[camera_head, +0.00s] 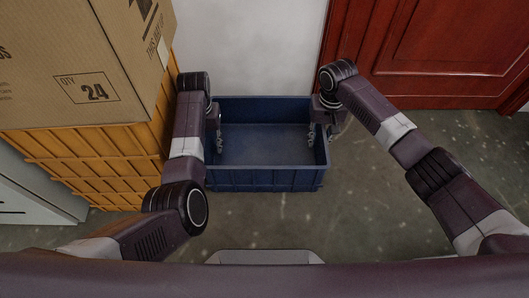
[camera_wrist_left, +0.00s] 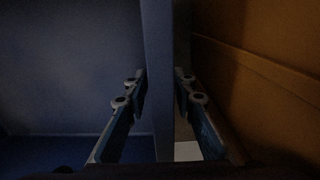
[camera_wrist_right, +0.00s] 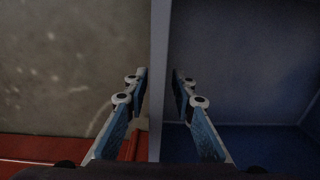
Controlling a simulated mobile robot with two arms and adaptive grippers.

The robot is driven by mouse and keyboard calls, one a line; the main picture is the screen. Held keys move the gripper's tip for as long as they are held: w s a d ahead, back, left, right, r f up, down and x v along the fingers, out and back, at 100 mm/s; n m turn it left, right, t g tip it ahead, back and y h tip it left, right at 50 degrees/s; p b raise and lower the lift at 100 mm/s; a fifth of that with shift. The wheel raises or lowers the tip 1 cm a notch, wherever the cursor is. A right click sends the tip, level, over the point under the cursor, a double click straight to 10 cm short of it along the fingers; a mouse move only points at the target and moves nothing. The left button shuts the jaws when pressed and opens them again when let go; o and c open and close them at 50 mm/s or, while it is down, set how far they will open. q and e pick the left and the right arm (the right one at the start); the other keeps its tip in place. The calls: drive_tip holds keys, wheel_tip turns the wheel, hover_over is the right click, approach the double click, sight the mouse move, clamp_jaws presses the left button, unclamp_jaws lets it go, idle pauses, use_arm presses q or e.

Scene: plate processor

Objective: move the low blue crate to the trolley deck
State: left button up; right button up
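The low blue crate (camera_head: 265,180) is empty and level between my two arms, close to the pale wall. I cannot tell whether its base touches the floor. My left gripper (camera_head: 217,140) is at the crate's left side wall, with one finger inside and one outside. No trolley deck is recognisable in any view.
An orange slatted crate (camera_head: 95,165) stands close at the left, with a large cardboard box (camera_head: 85,60) on top. A red door (camera_head: 430,45) is at the back right. The grey floor (camera_head: 370,200) is clear to the right and in front of the blue crate.

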use_arm(q)
drive_tip(key=shift+f, duration=0.45)
use_arm(e)
drive_tip(key=shift+f, duration=0.4)
use_arm(q)
clamp_jaws()
use_arm(e)
clamp_jaws()
use_arm(q)
drive_tip(key=shift+r, duration=0.15)
use_arm(e)
drive_tip(key=shift+r, duration=0.1)
